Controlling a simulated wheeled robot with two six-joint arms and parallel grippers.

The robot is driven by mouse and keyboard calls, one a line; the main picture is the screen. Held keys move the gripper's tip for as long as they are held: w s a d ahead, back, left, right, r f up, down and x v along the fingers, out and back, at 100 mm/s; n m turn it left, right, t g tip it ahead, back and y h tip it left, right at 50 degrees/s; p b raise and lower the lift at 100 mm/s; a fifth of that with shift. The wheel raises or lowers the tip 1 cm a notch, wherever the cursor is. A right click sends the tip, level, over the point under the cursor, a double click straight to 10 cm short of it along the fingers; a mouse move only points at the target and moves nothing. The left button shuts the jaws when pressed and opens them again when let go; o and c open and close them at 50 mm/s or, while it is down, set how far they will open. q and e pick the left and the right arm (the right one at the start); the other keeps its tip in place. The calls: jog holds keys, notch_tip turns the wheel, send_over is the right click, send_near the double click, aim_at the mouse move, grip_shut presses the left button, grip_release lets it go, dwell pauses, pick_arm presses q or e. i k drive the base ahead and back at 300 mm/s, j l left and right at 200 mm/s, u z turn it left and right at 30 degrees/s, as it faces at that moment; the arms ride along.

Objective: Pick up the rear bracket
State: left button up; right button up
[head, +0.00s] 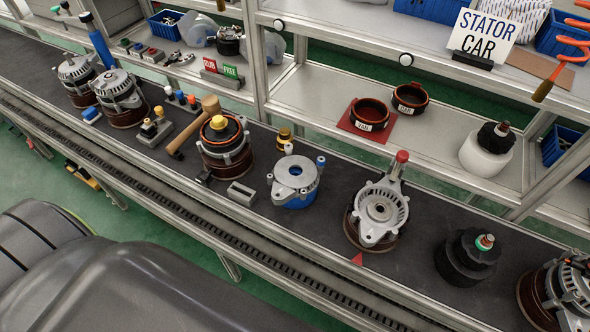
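A silver, finned bracket (381,209) with a round central opening sits on a dark brown ring on the belt, right of centre. A red-knobbed tool or lever (401,160) stands at its back edge. A smoother grey metal bracket (296,172) with a central hole rests on a blue fixture (297,200) to its left. No readable label tells which of the two is the rear bracket. Neither of my grippers is in view, and nothing is seen touching either bracket.
A mallet (195,127) leans by a yellow-capped assembly (222,145). A small grey block (241,193) lies near the belt's front edge. A black fixture (467,257) and another alternator (560,295) stand at right. Shelves (330,95) with two brown cups border the back.

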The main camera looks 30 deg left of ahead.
aim_at(281, 193)
jog(key=u, duration=1.35)
jog(key=k+l+z, duration=0.15)
jog(key=i+l, duration=0.05)
